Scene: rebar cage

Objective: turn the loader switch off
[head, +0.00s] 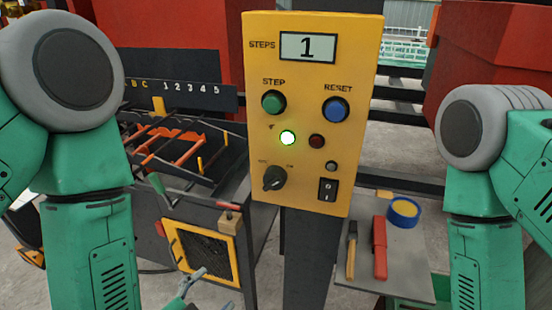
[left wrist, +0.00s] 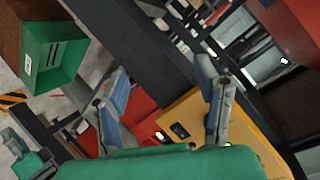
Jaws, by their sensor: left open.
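A yellow control box (head: 312,110) stands upright in the middle of the head view, with its display reading 1. Low on its face are a black rotary knob (head: 274,178) and a black rocker switch (head: 327,189). No readable label says which control is the loader switch. A green lamp (head: 287,138) is lit; the small red one (head: 316,141) looks dark. My left gripper (head: 190,288) is partly visible at the bottom edge, below and left of the box. In the left wrist view its fingers (left wrist: 165,100) are apart with nothing held. My right gripper is out of view.
A dark rack (head: 180,140) with orange bars stands left of the box, above a yellow-framed mesh panel (head: 207,255). A grey shelf (head: 409,250) at lower right holds a red tool (head: 380,247) and a blue-and-yellow roll (head: 404,212). A dark post supports the box.

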